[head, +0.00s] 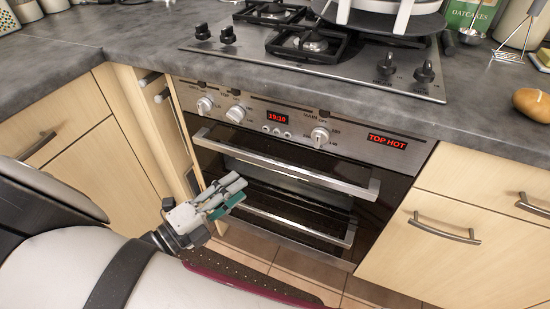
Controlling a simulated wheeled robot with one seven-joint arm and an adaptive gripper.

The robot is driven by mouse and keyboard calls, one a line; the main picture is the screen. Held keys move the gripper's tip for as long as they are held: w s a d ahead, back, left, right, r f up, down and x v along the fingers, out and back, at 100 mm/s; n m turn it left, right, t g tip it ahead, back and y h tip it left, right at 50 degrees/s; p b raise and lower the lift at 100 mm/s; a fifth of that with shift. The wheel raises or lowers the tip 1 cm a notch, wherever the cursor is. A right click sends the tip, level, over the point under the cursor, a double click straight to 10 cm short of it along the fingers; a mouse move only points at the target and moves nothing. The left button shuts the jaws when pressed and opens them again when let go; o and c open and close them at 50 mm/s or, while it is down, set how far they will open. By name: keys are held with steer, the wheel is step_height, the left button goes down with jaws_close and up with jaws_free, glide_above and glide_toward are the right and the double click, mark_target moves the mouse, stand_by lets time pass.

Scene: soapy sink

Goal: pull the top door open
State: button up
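The oven's top door (215,166) is a dark panel below the control strip. It looks shut or nearly so; the angle does not settle which. Its long silver bar handle (285,162) runs across it, sloping down to the right. My gripper (238,188) is in front of the oven's left side, below the left part of this handle in the picture. Its grey fingers and teal pad point right towards the oven. I see nothing held in it, and the gap between the fingers is unclear. It appears apart from the handle.
A second silver handle (298,223) crosses the oven lower down. Control knobs (320,137) stick out above the top door. Wooden cupboards flank the oven, with a handle (445,229) on the right. A gas hob (315,50) sits on the grey worktop (110,35). Tiled floor (305,268) lies below.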

mark_target(271, 166)
steer(key=b+x, duration=0.3)
steer(key=x, duration=0.9)
steer(key=shift+w+d, duration=0.1)
steer(key=shift+d, duration=0.1)
jaws_close()
